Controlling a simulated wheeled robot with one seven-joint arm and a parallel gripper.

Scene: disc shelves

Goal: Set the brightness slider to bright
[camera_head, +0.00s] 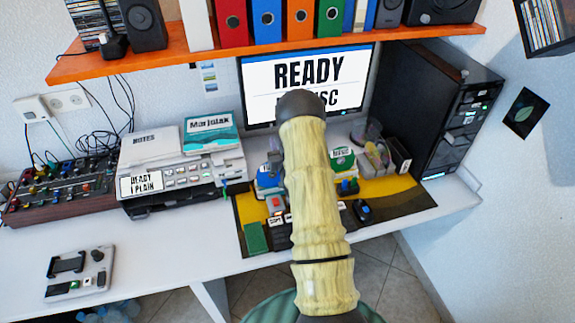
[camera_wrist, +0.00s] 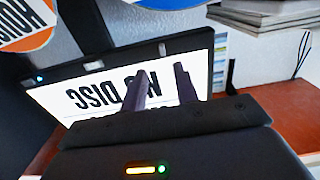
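The monitor (camera_head: 308,82) stands at the back of the desk and reads "READY" above a partly covered second line. In the wrist view the screen (camera_wrist: 65,105) is upside down and reads "NO DISC". A small pale piece (camera_wrist: 92,66) sits on its dark bezel, with a blue light (camera_wrist: 40,78) near the corner; I cannot tell whether the pale piece is the brightness slider. My gripper (camera_wrist: 160,88) is open and empty, its two fingers apart in front of the screen. In the head view my arm hides the gripper and part of the monitor.
An orange shelf (camera_head: 190,58) with binders and speakers hangs above the monitor. A printer (camera_head: 180,170) and a mixer (camera_head: 65,190) stand left, a black tower (camera_head: 435,105) right.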

